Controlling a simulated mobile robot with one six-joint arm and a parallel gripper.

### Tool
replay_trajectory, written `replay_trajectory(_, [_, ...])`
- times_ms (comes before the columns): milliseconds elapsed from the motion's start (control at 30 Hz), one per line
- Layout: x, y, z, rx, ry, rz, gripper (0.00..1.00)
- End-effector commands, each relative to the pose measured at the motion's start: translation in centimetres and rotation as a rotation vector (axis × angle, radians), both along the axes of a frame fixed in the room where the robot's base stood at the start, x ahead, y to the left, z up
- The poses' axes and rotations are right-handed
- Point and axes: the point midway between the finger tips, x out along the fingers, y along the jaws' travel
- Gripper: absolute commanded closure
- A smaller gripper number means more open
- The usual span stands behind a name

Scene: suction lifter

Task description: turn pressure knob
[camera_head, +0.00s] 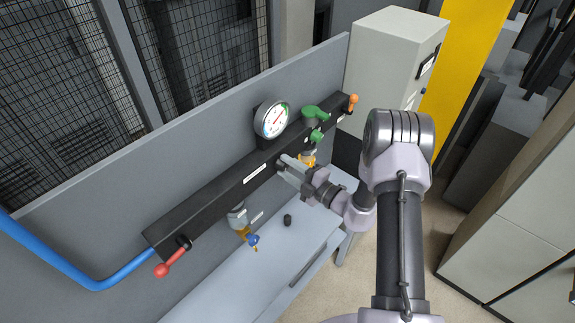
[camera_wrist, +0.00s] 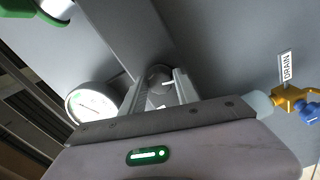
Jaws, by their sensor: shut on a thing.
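The pressure knob (camera_wrist: 158,76) is a round grey knob on the dark manifold bar (camera_head: 205,208). It shows between the two fingers of my gripper (camera_wrist: 160,90) in the wrist view. My gripper is shut on it. In the head view my gripper (camera_head: 286,168) reaches the front of the bar from the right, and the knob is hidden behind the fingers. The white round pressure gauge (camera_head: 272,119) sits just above the bar, with a red needle and a green arc. It also shows in the wrist view (camera_wrist: 93,103), left of the fingers.
A green-handled valve (camera_head: 315,113) and an orange lever (camera_head: 352,100) are at the bar's right end. A red lever (camera_head: 170,262) is at its left end. A blue drain valve (camera_head: 252,239) hangs below. A small black cylinder (camera_head: 287,220) stands on the grey bench (camera_head: 225,285).

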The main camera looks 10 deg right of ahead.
Motion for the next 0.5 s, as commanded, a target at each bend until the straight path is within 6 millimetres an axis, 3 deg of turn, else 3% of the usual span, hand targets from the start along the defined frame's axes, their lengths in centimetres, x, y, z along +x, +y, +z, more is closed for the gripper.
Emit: replay_trajectory(500, [-0.03, 0.0, -0.06, 0.076, 0.057, 0.0, 1.0])
